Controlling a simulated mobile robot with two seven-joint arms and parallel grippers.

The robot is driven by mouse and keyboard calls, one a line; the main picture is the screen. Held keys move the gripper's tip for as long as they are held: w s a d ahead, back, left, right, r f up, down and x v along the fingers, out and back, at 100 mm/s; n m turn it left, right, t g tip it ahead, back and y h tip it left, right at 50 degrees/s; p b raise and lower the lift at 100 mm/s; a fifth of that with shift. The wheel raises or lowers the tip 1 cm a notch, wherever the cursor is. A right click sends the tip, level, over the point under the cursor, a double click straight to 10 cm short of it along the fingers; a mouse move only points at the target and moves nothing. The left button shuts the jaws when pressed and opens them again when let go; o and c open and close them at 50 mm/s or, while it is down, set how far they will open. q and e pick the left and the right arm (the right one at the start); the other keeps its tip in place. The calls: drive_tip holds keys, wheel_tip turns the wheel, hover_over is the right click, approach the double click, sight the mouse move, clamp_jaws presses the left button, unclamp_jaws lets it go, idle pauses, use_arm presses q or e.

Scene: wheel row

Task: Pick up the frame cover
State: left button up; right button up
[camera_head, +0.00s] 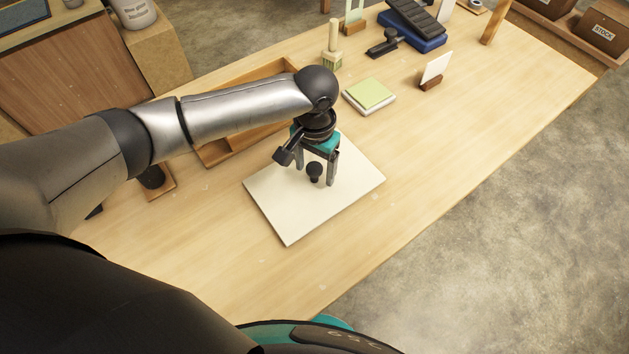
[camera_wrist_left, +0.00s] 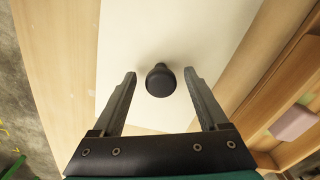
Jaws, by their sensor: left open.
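The frame cover (camera_head: 281,213) is a flat cream-white panel lying on the wooden table, with a dark round knob (camera_head: 314,171) standing on it. The cover (camera_wrist_left: 205,30) also shows in the left wrist view, with the knob (camera_wrist_left: 160,80) near the middle. My left gripper (camera_head: 316,182) is open above the cover and points down. Its fingers stand on either side of the knob, apart from it, with the knob slightly beyond the line of the fingertips in the wrist view. My right gripper is not in view.
A wooden tray (camera_head: 215,155) lies behind the cover, partly hidden by my left arm. A pad of green notes (camera_head: 370,93), a card in a stand (camera_head: 436,68) and a wooden-handled brush (camera_head: 333,50) stand further back. The table right of the cover is clear.

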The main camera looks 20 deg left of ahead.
use_arm(q)
drive_tip(key=shift+f, duration=0.65)
clamp_jaws()
